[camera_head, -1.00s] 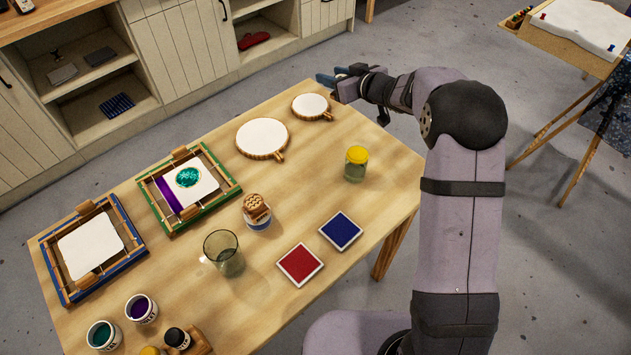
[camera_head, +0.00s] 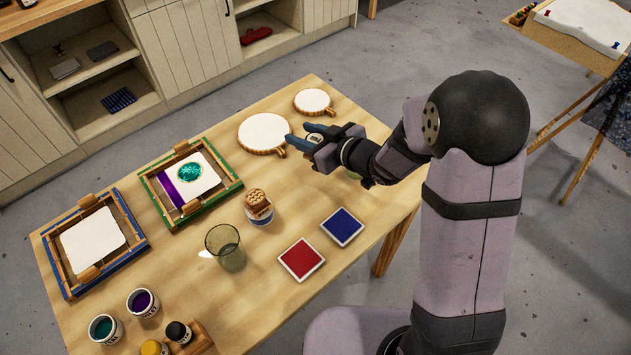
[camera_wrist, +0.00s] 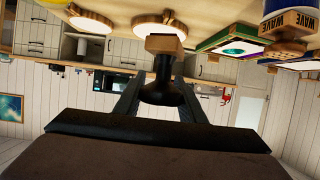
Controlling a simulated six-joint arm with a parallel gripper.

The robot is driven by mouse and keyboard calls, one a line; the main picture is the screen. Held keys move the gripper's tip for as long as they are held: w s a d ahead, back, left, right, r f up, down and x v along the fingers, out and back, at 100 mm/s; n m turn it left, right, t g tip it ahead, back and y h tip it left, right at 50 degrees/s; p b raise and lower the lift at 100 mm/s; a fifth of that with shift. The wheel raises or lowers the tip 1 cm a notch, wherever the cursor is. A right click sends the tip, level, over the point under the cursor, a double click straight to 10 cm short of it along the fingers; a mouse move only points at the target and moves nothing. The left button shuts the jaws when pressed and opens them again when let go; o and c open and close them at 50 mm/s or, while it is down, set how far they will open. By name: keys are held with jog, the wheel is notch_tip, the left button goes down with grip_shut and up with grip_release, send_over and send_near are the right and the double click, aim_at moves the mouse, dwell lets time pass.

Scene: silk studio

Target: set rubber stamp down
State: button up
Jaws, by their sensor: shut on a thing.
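My gripper (camera_head: 306,137) is over the far right part of the wooden table, beside the larger round hoop (camera_head: 265,132). Its fingers are shut on the rubber stamp. In the wrist view, which is upside down, the stamp's dark handle (camera_wrist: 163,86) sits between the fingertips (camera_wrist: 160,97) and its wooden block faces the tabletop. The stamp looks clear of the table. In the head view it is mostly hidden by my fingers. A red ink pad (camera_head: 301,260) and a blue ink pad (camera_head: 342,227) lie nearer.
A smaller hoop (camera_head: 312,101) lies behind my gripper. A green frame (camera_head: 155,193), a blue frame (camera_head: 52,264), a glass (camera_head: 226,250) and a jar topped with wooden pieces (camera_head: 260,208) stand leftward. Table between the larger hoop and the jar is bare.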

jog(key=shift+f, duration=5.05)
jog(key=shift+f, duration=0.1)
jog(key=o, duration=1)
jog(key=shift+o, duration=0.2)
jog(key=shift+r+p, duration=0.2)
jog(key=shift+p, duration=0.1)
jog(key=shift+s+d, duration=0.15)
jog(key=shift+d, duration=0.1)
jog(key=b+v, duration=0.2)
jog(key=v, duration=0.9)
jog(key=shift+s+r, duration=0.2)
